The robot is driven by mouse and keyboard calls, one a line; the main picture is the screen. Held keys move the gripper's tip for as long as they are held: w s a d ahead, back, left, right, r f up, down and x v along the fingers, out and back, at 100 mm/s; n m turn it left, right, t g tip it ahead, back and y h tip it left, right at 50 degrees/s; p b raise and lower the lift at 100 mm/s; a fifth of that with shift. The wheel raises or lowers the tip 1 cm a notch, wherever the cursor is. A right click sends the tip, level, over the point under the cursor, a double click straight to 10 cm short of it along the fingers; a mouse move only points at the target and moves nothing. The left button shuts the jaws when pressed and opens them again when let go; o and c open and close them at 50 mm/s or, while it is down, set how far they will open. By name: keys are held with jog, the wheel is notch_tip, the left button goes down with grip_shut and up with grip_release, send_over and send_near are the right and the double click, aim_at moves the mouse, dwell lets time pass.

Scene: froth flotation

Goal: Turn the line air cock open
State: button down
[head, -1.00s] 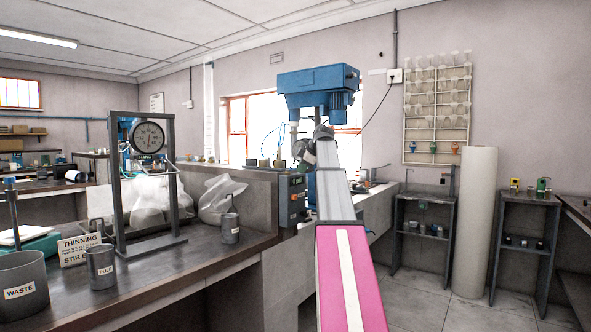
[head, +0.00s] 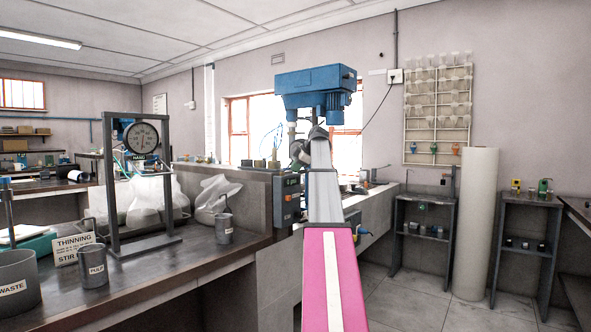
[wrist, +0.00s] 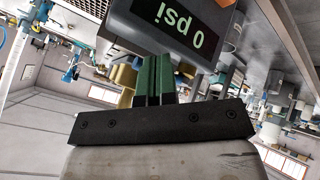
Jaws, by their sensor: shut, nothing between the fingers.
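My gripper (wrist: 153,80) shows in the wrist view as dark green fingers, closed together and empty. A dark grey gauge box (wrist: 180,28) reading "0 psi" upside down is close to the fingertips at the top. I cannot clearly pick out the line air cock in either view. In the head view my arm reaches toward the blue flotation machine (head: 316,82), and its far end hides the fingers. A small blue and yellow fitting (head: 362,232) shows right of my arm; I cannot tell what it is.
A dark control box (head: 287,198) stands left of my arm. The bench at left holds a dial scale frame (head: 112,190), a pulp cup (head: 94,266), a waste bucket (head: 14,286) and plastic bags (head: 150,198). Floor at right is clear before a white roll (head: 475,225).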

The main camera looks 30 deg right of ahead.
jog(key=shift+w+d, duration=0.1)
jog(key=shift+w, duration=0.55)
jog(key=shift+s, duration=0.1)
dwell(0.4)
